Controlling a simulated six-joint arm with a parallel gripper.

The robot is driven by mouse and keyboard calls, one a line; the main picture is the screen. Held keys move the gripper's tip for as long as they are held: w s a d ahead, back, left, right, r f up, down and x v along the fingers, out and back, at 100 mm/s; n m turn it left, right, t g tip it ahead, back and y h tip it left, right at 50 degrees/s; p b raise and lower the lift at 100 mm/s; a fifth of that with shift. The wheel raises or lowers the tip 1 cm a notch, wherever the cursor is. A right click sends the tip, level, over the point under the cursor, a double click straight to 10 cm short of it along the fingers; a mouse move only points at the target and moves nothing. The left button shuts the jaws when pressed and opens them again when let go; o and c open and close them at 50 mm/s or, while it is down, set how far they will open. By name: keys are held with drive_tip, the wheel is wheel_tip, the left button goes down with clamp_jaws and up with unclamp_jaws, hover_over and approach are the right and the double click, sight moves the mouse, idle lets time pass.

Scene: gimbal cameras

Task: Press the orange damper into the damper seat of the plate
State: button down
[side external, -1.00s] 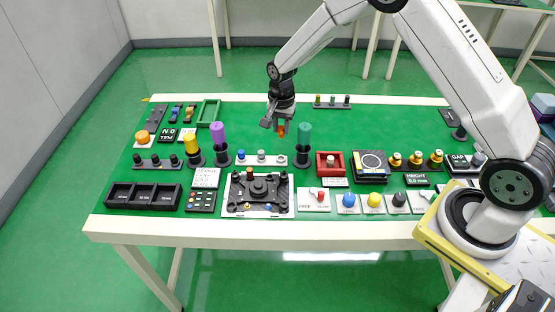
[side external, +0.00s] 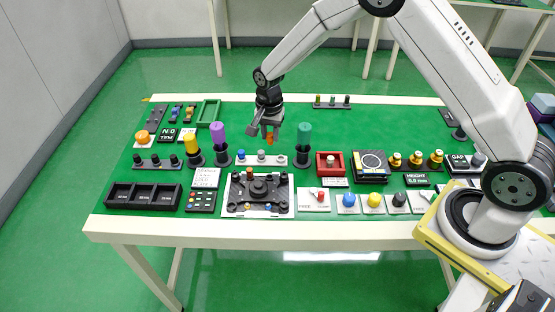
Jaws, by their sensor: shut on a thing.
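My gripper (side external: 268,129) is shut on the small orange damper (side external: 269,137) and holds it in the air above the green mat, behind the row of small parts. The damper hangs below the fingers. The plate (side external: 231,209) is a light sheet near the table's front edge, with a black gimbal mechanism (side external: 259,188) on it. The plate is in front of and below my gripper, well apart from it. A small yellowish piece and a blue piece show along the plate's front. The damper seat is too small to make out.
A white strip with several small knobs (side external: 261,160) lies between my gripper and the plate. Tall purple (side external: 218,133) and green (side external: 305,134) handles stand on either side. A red box (side external: 329,164) is to the right. The mat behind my gripper is mostly clear.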

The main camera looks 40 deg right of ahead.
drive_tip(key=s+a, duration=0.1)
drive_tip(key=a, duration=0.8)
drive_tip(key=s+a+f, duration=0.1)
drive_tip(key=s+a, duration=0.1)
drive_tip(key=a, duration=0.6)
drive_tip(key=shift+s+a+f, duration=0.25)
drive_tip(key=shift+a, duration=0.1)
drive_tip(key=shift+f, duration=0.15)
drive_tip(key=shift+f, duration=2.7)
drive_tip(key=shift+f, duration=1)
drive_tip(key=shift+c, duration=1.9)
unclamp_jaws()
drive_tip(key=shift+r, duration=0.2)
wheel_tip(320, 180, up, 8)
drive_tip(key=shift+f, duration=0.25)
